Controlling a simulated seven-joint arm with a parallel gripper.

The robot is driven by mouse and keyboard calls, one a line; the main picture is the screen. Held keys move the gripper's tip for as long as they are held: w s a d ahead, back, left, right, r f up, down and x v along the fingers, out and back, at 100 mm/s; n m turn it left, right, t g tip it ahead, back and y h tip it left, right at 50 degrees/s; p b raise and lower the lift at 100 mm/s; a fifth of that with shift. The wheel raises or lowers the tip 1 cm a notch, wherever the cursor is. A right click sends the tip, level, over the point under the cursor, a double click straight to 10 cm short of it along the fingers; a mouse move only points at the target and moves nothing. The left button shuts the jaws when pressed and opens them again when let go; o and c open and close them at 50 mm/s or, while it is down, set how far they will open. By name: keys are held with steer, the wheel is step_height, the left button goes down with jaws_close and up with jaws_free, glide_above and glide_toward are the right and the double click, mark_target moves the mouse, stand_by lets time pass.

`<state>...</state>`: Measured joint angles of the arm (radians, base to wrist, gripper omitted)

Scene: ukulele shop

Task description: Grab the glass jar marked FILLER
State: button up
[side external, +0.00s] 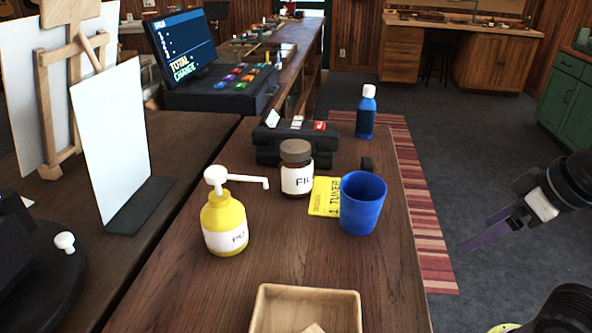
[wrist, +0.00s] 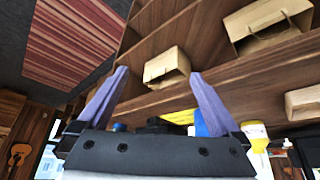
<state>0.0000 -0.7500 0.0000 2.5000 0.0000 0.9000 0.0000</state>
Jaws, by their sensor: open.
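The glass jar (side external: 296,181) with a brown lid stands upright on the wooden counter in the side view. My gripper (side external: 466,247) is off the counter's right side, well apart from the jar. In the wrist view my gripper (wrist: 160,75) has its two purple fingers spread with nothing held between them. I cannot make out the jar in the wrist view.
A yellow pump bottle (side external: 226,224) stands left of the jar, its spout pointing toward it. A black case (side external: 292,139) is behind, with a blue bottle (side external: 366,113) beyond. A wooden tray (side external: 262,312) is in front. Paper bags (wrist: 167,65) sit on shelves in the wrist view.

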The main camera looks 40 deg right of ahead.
steer(key=w+a+r+m+g, duration=0.1)
steer(key=w+a+r+m, duration=0.1)
steer(key=w+r+m, duration=0.35)
steer(key=w+a+r+m+g+y, duration=0.1)
steer(key=w+r+m, duration=0.1)
steer(key=r+m, duration=0.6)
steer(key=w+a+r+m, duration=0.2)
steer(key=w+r+m, duration=0.2)
steer(key=r, duration=0.6)
steer(key=m+g, duration=0.3)
glide_above(293, 163)
steer(key=w+d, duration=0.2)
steer(key=d, duration=0.1)
steer(key=shift+n+y, duration=0.25)
steer(key=shift+y, duration=0.15)
step_height(293, 163, down, 8)
steer(key=shift+s+f, duration=0.1)
steer(key=shift+s, duration=0.05)
steer(key=shift+a+f, duration=0.3)
steer(key=shift+f, duration=1.85)
steer(key=shift+a+f, duration=0.25)
steer(key=shift+f, duration=1.95)
steer(key=shift+a+f, duration=0.3)
steer(key=shift+f, duration=1.85)
